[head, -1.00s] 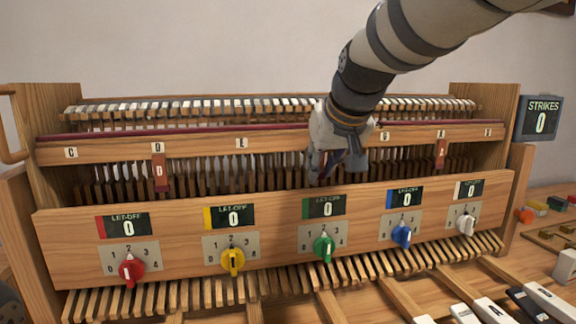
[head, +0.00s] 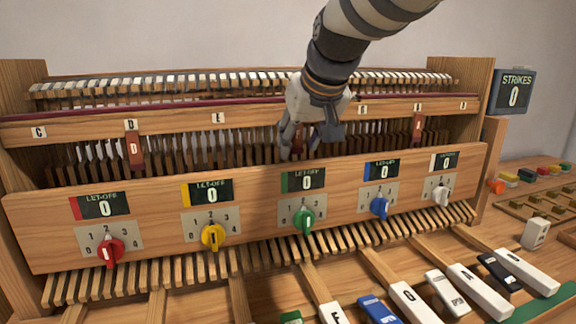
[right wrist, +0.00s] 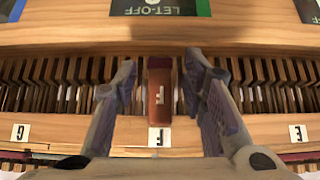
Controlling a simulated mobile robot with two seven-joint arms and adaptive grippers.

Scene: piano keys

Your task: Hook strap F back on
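Strap F (right wrist: 160,98) is a red-brown tab with a white letter, upside down in the right wrist view. It lies in line with the F label (right wrist: 159,137) on the wooden rail (head: 230,115). My right gripper (right wrist: 160,62) is open, with one finger on each side of the strap and a gap showing on both sides. In the head view the right gripper (head: 305,148) is in front of the rail and mostly hides strap F. Whether the strap is hooked cannot be told. My left gripper is not in view.
Similar straps D (head: 133,150) and A (head: 417,127) hang from the rail. Below, a wooden front panel (head: 150,200) carries coloured knobs and let-off displays reading 0. Loose keys (head: 480,290) lie at lower right. A strikes display (head: 513,91) reads 0.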

